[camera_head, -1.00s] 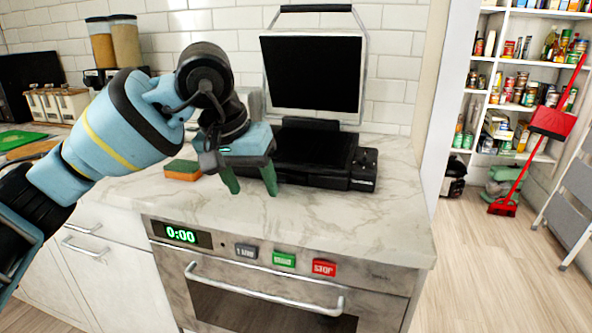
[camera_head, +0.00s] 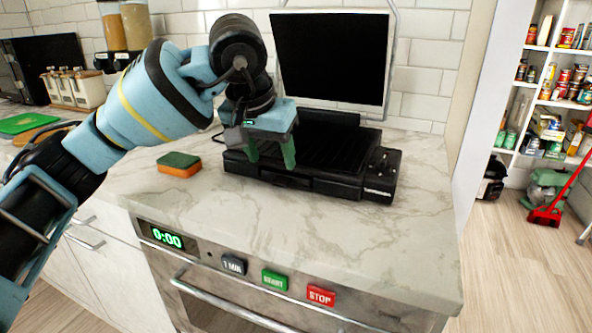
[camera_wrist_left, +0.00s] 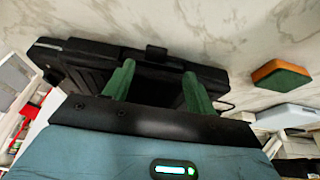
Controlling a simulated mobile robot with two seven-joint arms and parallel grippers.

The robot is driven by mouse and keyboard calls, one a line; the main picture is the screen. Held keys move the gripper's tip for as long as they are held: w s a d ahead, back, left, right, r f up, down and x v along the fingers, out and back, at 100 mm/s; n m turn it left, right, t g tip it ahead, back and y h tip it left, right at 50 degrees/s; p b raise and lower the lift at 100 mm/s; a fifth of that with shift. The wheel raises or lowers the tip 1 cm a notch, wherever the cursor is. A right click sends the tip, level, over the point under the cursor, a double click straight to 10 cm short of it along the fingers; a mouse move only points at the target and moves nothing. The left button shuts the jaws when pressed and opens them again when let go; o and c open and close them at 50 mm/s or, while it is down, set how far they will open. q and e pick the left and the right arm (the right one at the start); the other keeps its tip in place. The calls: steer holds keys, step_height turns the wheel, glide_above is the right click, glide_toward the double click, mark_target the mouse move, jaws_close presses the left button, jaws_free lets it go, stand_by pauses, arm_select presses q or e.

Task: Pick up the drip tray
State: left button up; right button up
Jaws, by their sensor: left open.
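A black grill (camera_head: 330,150) stands on the marble counter. A long dark front piece, which looks like the drip tray (camera_head: 312,183), sits low in its front side. In the left wrist view, the grill's front edge (camera_wrist_left: 95,50) shows with a small tab (camera_wrist_left: 156,53) at the middle. I cannot clearly tell the tray from the body. My left gripper (camera_head: 271,163) is open and empty, with its green fingers pointing down at the grill's front left part. In the left wrist view, the fingertips (camera_wrist_left: 158,69) lie on either side of the tab; contact cannot be told.
A green and orange sponge (camera_head: 179,164) lies left of the grill. A dark panel (camera_head: 332,57) in a pale frame stands behind it. The marble counter (camera_head: 380,240) is bare in front. An oven with coloured buttons (camera_head: 274,279) is below.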

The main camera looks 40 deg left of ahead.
mark_target(280, 181)
arm_select(q)
steer(key=shift+d+b+x, duration=0.15)
steer(key=shift+b+x, duration=0.1)
steer(key=shift+x, duration=1.1)
steer(key=shift+d+b+x, duration=0.2)
steer(key=shift+b+x, duration=0.05)
steer(key=shift+x, duration=1.15)
steer(key=shift+s, duration=0.1)
steer(key=c, duration=1.2)
